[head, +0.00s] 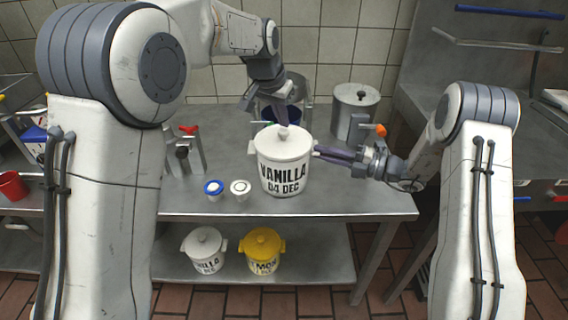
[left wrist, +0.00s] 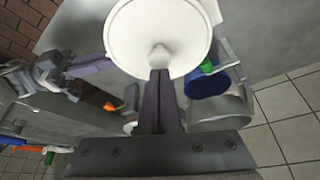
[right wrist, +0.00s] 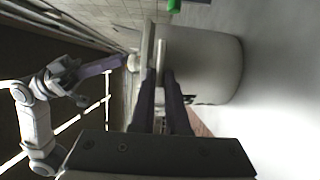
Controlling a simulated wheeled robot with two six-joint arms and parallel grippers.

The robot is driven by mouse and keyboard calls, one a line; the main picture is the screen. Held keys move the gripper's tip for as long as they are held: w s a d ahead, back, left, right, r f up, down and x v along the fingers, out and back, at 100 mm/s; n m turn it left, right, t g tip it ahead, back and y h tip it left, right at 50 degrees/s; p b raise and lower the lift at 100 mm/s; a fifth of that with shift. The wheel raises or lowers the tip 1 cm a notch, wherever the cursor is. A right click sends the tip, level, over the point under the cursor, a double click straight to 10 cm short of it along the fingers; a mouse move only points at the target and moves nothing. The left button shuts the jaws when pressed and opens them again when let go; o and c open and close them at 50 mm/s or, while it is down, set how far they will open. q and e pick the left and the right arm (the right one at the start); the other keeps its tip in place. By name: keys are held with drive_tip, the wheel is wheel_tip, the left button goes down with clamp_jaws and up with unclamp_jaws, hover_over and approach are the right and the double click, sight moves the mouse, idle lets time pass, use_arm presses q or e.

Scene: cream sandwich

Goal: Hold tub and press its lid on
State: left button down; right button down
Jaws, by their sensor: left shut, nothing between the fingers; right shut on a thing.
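The white tub (head: 284,172), marked VANILLA 04 DEC, stands upright on the steel table near its front edge. Its white round lid (head: 270,142) lies on the tub's top, knob up; I cannot tell whether it is fully seated. My left gripper (head: 283,119) is shut and empty, pointing down at the lid's knob (left wrist: 158,57), its tips at or touching it. My right gripper (head: 318,152) comes in from the right, shut on the tub's side handle (right wrist: 162,55). The fingers hide part of that handle.
Two small cups, one blue-rimmed (head: 214,188) and one white (head: 240,188), stand left of the tub. A white tub (head: 204,247) and a yellow tub (head: 262,249) sit on the lower shelf.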

use_arm(q)
drive_tip(key=shift+f, duration=0.6)
idle(1.2)
drive_tip(key=shift+r, duration=3.6)
use_arm(e)
drive_tip(key=c, duration=0.8)
unclamp_jaws()
drive_tip(key=shift+c, duration=0.2)
drive_tip(key=shift+d, duration=0.1)
